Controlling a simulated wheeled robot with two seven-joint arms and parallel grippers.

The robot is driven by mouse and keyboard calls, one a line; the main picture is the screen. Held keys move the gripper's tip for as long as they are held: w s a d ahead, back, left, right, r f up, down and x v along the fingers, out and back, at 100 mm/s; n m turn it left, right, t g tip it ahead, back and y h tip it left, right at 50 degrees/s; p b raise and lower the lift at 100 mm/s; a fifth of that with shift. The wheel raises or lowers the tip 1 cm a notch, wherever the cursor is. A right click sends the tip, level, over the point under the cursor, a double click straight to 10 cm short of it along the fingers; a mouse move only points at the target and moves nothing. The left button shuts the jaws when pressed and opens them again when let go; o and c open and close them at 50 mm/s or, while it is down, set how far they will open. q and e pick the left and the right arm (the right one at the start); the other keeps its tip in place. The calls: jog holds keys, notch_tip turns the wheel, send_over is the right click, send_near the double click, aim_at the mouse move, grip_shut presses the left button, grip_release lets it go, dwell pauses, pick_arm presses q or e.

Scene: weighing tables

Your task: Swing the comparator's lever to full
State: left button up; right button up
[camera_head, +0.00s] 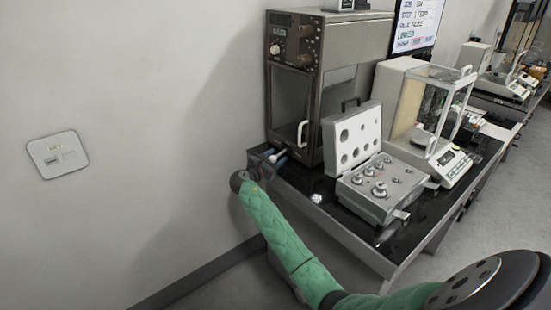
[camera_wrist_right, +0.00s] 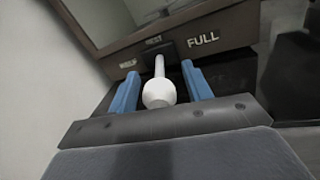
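The comparator (camera_head: 323,45) is a tall brown-fronted cabinet at the back left of the table. Its white lever (camera_wrist_right: 159,88), with a rounded knob, shows in the right wrist view, in the middle under the REST label, with HALF to its left and FULL (camera_wrist_right: 203,38) to its right. My right gripper (camera_head: 274,156) is low at the cabinet's front left; in the wrist view its blue fingers (camera_wrist_right: 160,88) stand on either side of the lever, with gaps visible. In the head view I cannot make out the lever clearly. My left gripper is not in view.
An open weight case (camera_head: 361,198) stands right of the comparator, with a glass-sided balance (camera_head: 438,165) beyond it. The black table (camera_head: 325,208) has a bare strip at its front left. A wall with a switch plate (camera_head: 58,154) is at left.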

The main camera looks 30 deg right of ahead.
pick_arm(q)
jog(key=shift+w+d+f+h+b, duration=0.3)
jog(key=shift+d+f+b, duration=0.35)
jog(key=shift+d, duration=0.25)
pick_arm(e)
jog(key=v, duration=0.7)
jog(key=shift+a, duration=0.4)
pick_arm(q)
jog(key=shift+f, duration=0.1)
pick_arm(e)
jog(key=shift+s, duration=0.1)
